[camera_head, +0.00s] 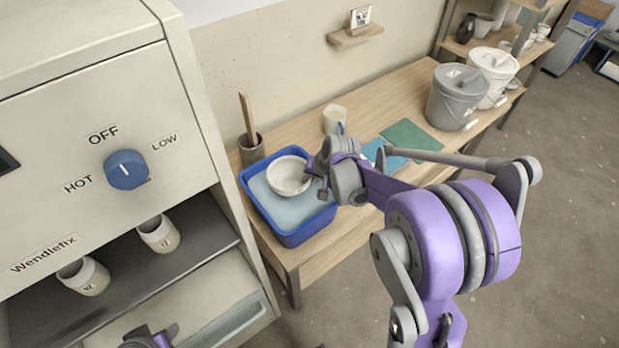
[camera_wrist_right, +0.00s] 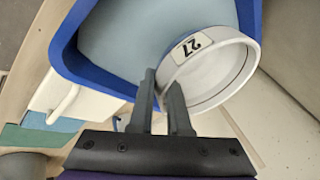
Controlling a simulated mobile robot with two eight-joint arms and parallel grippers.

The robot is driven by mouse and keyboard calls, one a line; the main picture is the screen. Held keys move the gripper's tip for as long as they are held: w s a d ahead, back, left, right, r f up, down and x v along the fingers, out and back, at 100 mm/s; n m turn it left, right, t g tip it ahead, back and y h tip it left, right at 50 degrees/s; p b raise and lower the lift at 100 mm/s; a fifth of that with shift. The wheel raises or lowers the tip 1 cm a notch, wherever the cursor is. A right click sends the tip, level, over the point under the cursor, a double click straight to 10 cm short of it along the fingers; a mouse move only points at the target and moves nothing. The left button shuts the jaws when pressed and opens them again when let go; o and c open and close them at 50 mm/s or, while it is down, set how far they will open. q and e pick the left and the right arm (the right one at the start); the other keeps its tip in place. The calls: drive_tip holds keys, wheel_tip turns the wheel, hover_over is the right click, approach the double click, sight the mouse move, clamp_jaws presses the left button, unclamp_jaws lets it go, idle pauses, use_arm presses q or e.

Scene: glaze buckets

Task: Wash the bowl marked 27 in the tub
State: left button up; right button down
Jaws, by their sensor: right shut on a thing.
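The bowl marked 27 is white; in the head view the bowl (camera_head: 288,176) is over the blue tub (camera_head: 290,239), which holds pale blue-grey water. In the right wrist view the number 27 is on a label on the bowl (camera_wrist_right: 212,72). My right gripper (camera_head: 312,179) is shut on the bowl's rim, its fingers (camera_wrist_right: 161,82) on either side of the wall. I cannot tell whether the bowl touches the water. My left gripper (camera_head: 150,338) shows only partly at the bottom edge, and its jaws are unclear.
The tub stands on a wooden table (camera_head: 383,97) beside a grey cabinet (camera_head: 70,110) with a dial. A pot with a stick (camera_head: 251,150), a white jug (camera_head: 334,119), a green mat (camera_head: 412,134) and lidded buckets (camera_head: 457,97) stand behind.

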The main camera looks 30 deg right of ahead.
drive_tip(key=shift+s+f+b, duration=0.1)
drive_tip(key=shift+f+b, duration=0.3)
drive_tip(key=shift+f, duration=0.35)
drive_tip(key=shift+f, duration=0.1)
wheel_tip(320, 180, down, 6)
drive_tip(key=b, duration=0.4)
drive_tip(key=shift+a, duration=0.1)
idle(0.4)
drive_tip(key=shift+a+b, duration=0.3)
drive_tip(key=shift+a, duration=0.2)
drive_tip(key=shift+d, duration=0.1)
